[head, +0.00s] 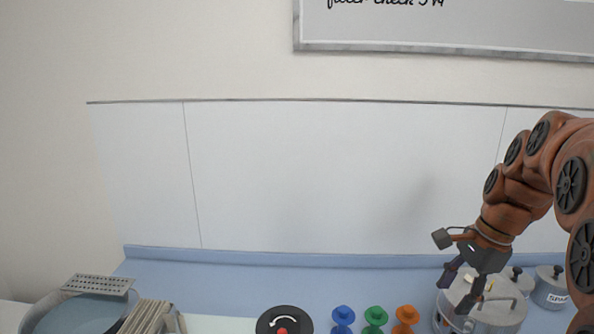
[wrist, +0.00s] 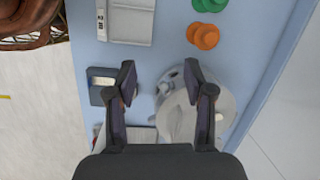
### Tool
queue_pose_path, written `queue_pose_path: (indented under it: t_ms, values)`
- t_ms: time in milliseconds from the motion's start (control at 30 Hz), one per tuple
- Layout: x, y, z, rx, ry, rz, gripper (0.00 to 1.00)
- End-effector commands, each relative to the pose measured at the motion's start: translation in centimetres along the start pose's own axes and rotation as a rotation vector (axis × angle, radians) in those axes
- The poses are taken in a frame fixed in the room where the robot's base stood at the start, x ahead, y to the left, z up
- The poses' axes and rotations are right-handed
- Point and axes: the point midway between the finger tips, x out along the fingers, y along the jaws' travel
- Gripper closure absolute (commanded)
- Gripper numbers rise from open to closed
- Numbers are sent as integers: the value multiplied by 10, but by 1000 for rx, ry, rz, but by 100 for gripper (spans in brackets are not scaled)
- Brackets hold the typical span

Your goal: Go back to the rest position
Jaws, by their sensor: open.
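My gripper (head: 466,294) is at the right of the head view, pointing down over the blue counter (head: 240,283). In the wrist view my gripper (wrist: 158,84) is open, with nothing between its fingertips. Below it, a pale metal pot with a lid (head: 497,309) stands on the counter. The pot also shows in the wrist view (wrist: 178,112), partly hidden by the right finger. I cannot tell how far above the pot the fingers are.
Blue (head: 343,319), green (head: 375,318) and orange (head: 405,318) knobbed pieces stand left of the pot. A black round dial (head: 284,322) is farther left. Another labelled pot (head: 550,289) stands at the right. A basin (head: 75,315) and a perforated plate (head: 99,284) are at far left. The wall is behind.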

Motion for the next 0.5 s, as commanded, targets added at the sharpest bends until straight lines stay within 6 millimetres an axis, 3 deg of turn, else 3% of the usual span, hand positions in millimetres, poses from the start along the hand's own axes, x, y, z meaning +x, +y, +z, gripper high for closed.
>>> queue_pose_path:
  t_ms: [200,500]
  values:
    - [25,42,47,-285,16,70,47]
    - [59,110,92,-686,23,169,47]
